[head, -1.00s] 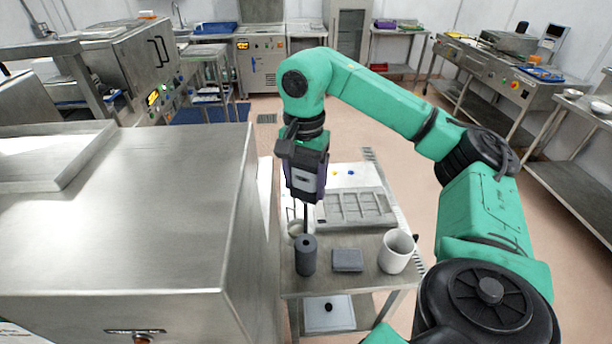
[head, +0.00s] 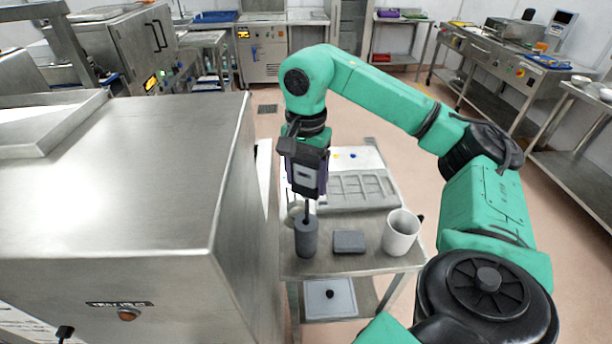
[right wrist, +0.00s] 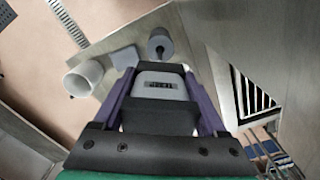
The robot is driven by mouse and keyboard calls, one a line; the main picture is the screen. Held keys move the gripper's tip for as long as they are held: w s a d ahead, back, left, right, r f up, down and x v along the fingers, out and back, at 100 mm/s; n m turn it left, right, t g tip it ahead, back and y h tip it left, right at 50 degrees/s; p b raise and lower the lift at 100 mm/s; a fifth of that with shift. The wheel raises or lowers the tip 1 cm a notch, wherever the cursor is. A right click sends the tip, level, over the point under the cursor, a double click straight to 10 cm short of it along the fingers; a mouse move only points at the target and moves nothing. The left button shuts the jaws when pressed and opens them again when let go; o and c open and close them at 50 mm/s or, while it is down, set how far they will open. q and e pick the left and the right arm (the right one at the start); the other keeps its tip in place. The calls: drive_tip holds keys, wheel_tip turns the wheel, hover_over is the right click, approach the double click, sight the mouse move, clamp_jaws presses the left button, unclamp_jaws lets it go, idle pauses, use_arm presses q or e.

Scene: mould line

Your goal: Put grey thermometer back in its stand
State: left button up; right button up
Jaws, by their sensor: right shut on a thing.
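My right gripper (head: 306,184) is shut on the grey thermometer (right wrist: 160,84), whose small display faces the right wrist camera between the purple fingers. The thermometer is upright, with its thin dark probe pointing down. The stand is a dark grey cylinder (head: 306,238) on the small steel table, directly below the gripper. It also shows in the right wrist view (right wrist: 160,43). The probe's lower end meets the stand's top in the head view. I cannot tell how far it is inside the hole. The thermometer's body stays above the stand. My left gripper is not in view.
A dark square block (head: 349,242) and a white mug (head: 401,233) stand right of the stand. A grey compartment tray (head: 357,188) lies behind. A pale round dish is partly hidden behind the stand. A large steel machine (head: 120,190) rises close on the left.

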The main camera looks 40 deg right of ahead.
sight(305, 157)
drive_tip(key=shift+f+b, duration=3.3)
drive_tip(key=shift+f, duration=1.05)
drive_tip(key=o, duration=1.3)
drive_tip(key=shift+r, duration=0.1)
drive_tip(key=shift+w+r, duration=0.1)
drive_tip(key=shift+r, duration=0.25)
wheel_tip(305, 157, up, 6)
drive_tip(key=shift+f+p, duration=0.1)
drive_tip(key=shift+p, duration=0.55)
wheel_tip(305, 157, up, 8)
drive_tip(key=p, duration=0.6)
drive_tip(key=shift+f, duration=0.1)
